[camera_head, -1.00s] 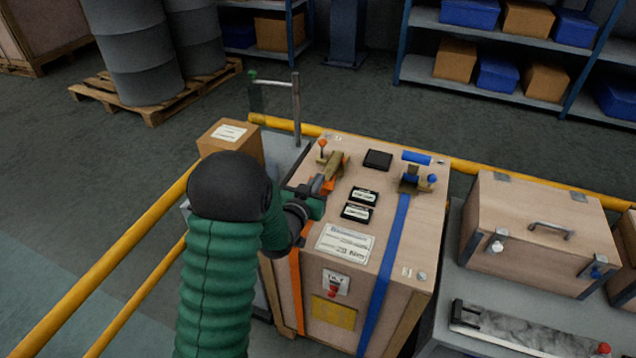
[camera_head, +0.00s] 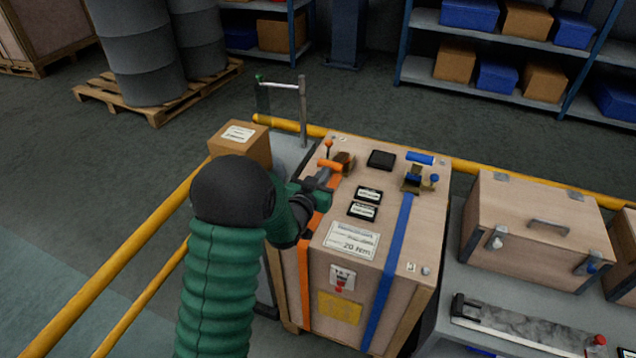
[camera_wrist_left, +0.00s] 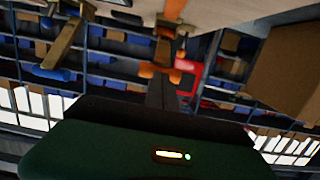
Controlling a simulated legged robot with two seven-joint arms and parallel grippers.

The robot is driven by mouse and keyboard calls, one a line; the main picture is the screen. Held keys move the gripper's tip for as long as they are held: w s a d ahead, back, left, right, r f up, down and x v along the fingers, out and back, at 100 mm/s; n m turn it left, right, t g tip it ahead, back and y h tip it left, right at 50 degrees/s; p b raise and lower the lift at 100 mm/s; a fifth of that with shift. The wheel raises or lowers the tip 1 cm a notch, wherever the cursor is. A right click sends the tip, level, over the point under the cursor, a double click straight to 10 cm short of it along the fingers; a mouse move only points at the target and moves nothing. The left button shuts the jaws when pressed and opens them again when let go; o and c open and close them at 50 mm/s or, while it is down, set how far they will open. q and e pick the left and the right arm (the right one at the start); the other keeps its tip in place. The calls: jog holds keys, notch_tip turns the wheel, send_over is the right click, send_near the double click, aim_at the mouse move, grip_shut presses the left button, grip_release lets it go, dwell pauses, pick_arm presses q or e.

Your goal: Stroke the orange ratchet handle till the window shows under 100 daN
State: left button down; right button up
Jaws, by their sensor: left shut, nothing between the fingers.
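A wooden crate (camera_head: 400,262) has an orange strap (camera_head: 303,285) with an orange ratchet handle (camera_head: 330,165) at the back left of its top. In the left wrist view an orange part of that ratchet (camera_wrist_left: 160,71) shows just beyond the fingertips. My left gripper (camera_head: 326,180) is shut and empty, right beside the handle; I cannot tell whether they touch. Two small dark windows with pale faces, the rear one (camera_head: 368,194) and the front one (camera_head: 363,210), sit on the crate top; their readings are too small to read. My right gripper is not in view.
A blue strap (camera_head: 389,265) with a blue-handled ratchet (camera_head: 420,158) runs to the right of the windows. A black box (camera_head: 382,160) sits between the ratchets. Yellow rails (camera_head: 130,265) and a cardboard box (camera_head: 240,144) are at the left. A wooden case (camera_head: 535,225) stands right.

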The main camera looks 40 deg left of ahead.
pick_arm(q)
jog(key=s+f, duration=0.1)
jog(key=s, duration=0.1)
jog(key=s+d+f, duration=0.1)
jog(key=s+f, duration=0.3)
jog(key=s, duration=0.1)
jog(key=shift+s+d, duration=0.1)
jog(key=shift+d, duration=0.25)
jog(key=shift+s, duration=0.5)
jog(key=shift+w+d, duration=0.1)
jog(key=shift+w, duration=0.05)
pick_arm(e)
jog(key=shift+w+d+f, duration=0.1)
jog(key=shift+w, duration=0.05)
pick_arm(q)
jog(key=shift+r, duration=0.1)
